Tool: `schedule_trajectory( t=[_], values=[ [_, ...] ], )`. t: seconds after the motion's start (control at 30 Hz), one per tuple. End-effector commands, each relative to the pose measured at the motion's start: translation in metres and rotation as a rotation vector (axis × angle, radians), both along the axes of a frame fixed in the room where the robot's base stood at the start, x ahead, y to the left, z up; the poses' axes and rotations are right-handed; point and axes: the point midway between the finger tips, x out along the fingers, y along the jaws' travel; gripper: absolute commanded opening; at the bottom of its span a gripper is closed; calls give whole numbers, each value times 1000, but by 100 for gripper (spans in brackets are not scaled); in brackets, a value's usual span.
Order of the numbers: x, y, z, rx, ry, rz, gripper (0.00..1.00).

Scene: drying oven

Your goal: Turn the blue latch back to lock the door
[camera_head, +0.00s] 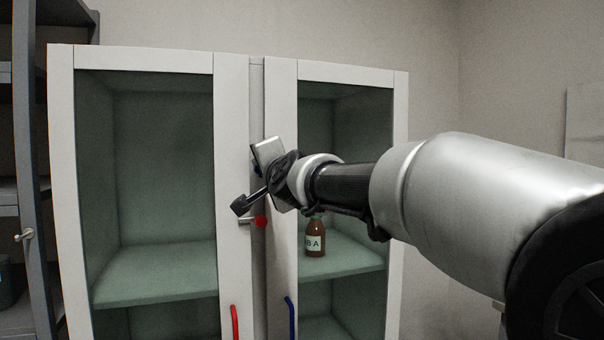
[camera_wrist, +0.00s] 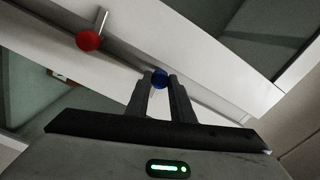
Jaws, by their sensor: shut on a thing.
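The blue latch's round knob (camera_wrist: 160,79) sits between my fingertips in the wrist view. My gripper (camera_head: 256,178) is shut on it, in front of the cabinet's middle seam. In the head view the gripper hides most of the blue latch; only a small blue patch shows. The latch's bar cannot be made out. The right door (camera_head: 282,90), with a blue handle (camera_head: 290,318), stands beside the left door (camera_head: 231,120), with a red handle (camera_head: 235,322). I cannot tell whether the right door is fully flush.
A red-knobbed latch (camera_head: 261,221) with a metal bar lies just below my gripper; its red knob also shows in the wrist view (camera_wrist: 88,40). A brown bottle (camera_head: 315,237) stands on a shelf behind the right door's glass. A grey rack (camera_head: 28,130) stands at the left.

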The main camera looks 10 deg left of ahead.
Motion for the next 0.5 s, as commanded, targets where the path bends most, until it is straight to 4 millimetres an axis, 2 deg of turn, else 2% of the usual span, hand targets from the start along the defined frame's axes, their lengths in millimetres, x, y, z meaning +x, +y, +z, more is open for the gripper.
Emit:
schedule_trajectory(
  t=[0.5],
  values=[
    [0,0,-1,114,71,0,0]
  ],
)
